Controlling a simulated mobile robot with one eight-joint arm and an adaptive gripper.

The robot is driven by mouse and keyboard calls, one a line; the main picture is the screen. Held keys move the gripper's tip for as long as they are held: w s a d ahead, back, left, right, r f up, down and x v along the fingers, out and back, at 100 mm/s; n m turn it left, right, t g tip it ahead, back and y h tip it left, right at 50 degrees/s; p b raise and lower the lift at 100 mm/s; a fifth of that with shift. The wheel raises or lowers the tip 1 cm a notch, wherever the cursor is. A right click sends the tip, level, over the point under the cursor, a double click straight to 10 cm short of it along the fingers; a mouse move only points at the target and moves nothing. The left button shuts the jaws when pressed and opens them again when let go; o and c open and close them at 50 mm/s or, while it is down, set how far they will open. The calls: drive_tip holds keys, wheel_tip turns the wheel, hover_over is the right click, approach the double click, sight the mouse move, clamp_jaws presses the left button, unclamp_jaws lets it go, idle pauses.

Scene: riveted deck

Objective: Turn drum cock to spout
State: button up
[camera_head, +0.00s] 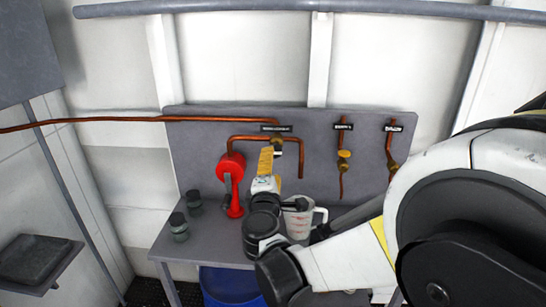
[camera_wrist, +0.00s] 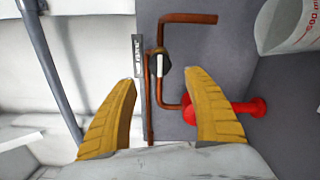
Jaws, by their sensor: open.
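The left cock (camera_head: 277,141) is a brass valve on the grey panel, under a black label (camera_head: 277,128) that is too small to read. Copper pipes meet at it, and one pipe (camera_head: 302,160) bends down as a spout. In the wrist view the cock (camera_wrist: 161,62) shows a pale lever (camera_wrist: 159,66), with its length roughly up and down the picture. My gripper (camera_head: 266,160) is open, its yellow fingers close to the cock. In the wrist view the gripper (camera_wrist: 159,76) has the cock just beyond and between its fingertips, with nothing held.
A red hand pump (camera_head: 231,180) stands left of my gripper. A measuring jug (camera_head: 300,218) stands on the bench below the spout. Two further valves (camera_head: 344,156) (camera_head: 392,165) are to the right. Small dark jars (camera_head: 179,226) stand at the left; a blue drum (camera_head: 228,286) is underneath.

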drive_tip(key=s, duration=0.3)
drive_tip(key=shift+s, duration=0.15)
drive_tip(key=s+d+f+m+g+h, duration=0.1)
drive_tip(key=s+d+m+g+h, duration=0.15)
drive_tip(key=s+d+m, duration=0.6)
drive_tip(key=s+d+f+m+g+h, duration=0.1)
drive_tip(key=s+d+m+g, duration=0.2)
drive_tip(key=d, duration=1)
drive_tip(key=s+f+m+g+y, duration=0.2)
drive_tip(key=s+m, duration=0.2)
drive_tip(key=s, duration=0.3)
drive_tip(key=s+f+m+g+y, duration=0.2)
drive_tip(key=s+f+m+g, duration=0.1)
drive_tip(key=s, duration=0.5)
drive_tip(key=shift+s+d+f+m, duration=0.3)
drive_tip(key=shift+d+f+m, duration=0.1)
drive_tip(key=shift+m, duration=0.35)
